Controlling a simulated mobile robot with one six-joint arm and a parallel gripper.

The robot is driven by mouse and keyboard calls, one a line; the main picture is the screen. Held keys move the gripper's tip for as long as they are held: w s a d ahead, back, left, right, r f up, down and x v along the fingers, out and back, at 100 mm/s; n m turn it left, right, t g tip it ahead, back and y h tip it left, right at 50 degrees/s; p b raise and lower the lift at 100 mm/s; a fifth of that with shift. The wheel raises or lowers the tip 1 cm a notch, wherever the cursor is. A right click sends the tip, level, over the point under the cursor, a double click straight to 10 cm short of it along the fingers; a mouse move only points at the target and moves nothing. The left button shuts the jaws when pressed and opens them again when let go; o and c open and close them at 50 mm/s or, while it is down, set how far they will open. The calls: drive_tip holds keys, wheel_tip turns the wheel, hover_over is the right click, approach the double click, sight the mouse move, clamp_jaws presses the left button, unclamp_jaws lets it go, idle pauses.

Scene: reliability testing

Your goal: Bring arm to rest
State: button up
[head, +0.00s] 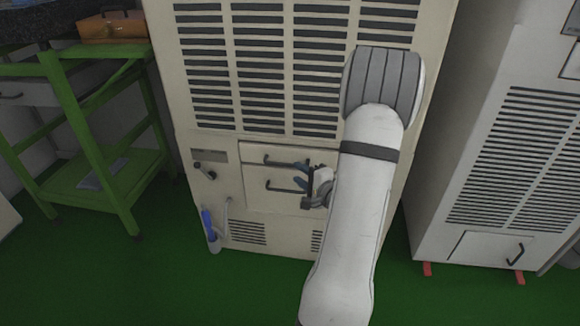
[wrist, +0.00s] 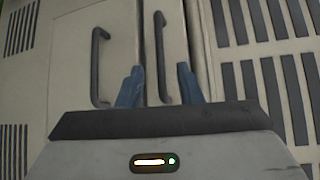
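My arm (head: 365,200) reaches forward and down over the front of a beige cabinet. My gripper (head: 299,174) is in front of the cabinet's lower panels, close to their two dark handles. In the wrist view, the blue fingertips of my gripper (wrist: 160,84) are apart, with nothing held between them. One dark handle (wrist: 159,50) appears in the gap between the fingers; I cannot tell whether it lies at fingertip depth. The other handle (wrist: 98,66) is left of the fingers. In the head view, my arm hides part of the cabinet front.
A green cart (head: 100,170) with a brown box (head: 113,28) stands at left. Another pale vented cabinet (head: 470,190) stands at right. Green floor (head: 150,285) is clear at lower left.

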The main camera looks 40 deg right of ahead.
drive_tip(key=w+a+r+n+g+h+p, duration=0.1)
drive_tip(key=a+r+n+g+h+p, duration=0.25)
drive_tip(key=r+p, duration=0.5)
drive_tip(key=w+a+r+n+g+p, duration=0.1)
drive_tip(key=a+r+n+g+p, duration=0.35)
drive_tip(key=r, duration=0.65)
drive_tip(key=s+a+r+n+g+y+p, duration=0.3)
drive_tip(key=s+a+r+n+g+p, duration=0.2)
drive_tip(key=s+a+r+n+p, duration=0.6)
drive_tip(key=s+a+r+p, duration=0.2)
drive_tip(key=s+a+r, duration=0.3)
drive_tip(key=s+a, duration=0.2)
drive_tip(key=shift+s+a+r+n+g, duration=0.3)
drive_tip(key=shift+s+a+r+g, duration=0.1)
drive_tip(key=shift+a, duration=0.9)
drive_tip(key=shift+y, duration=0.25)
drive_tip(key=shift+c, duration=0.3)
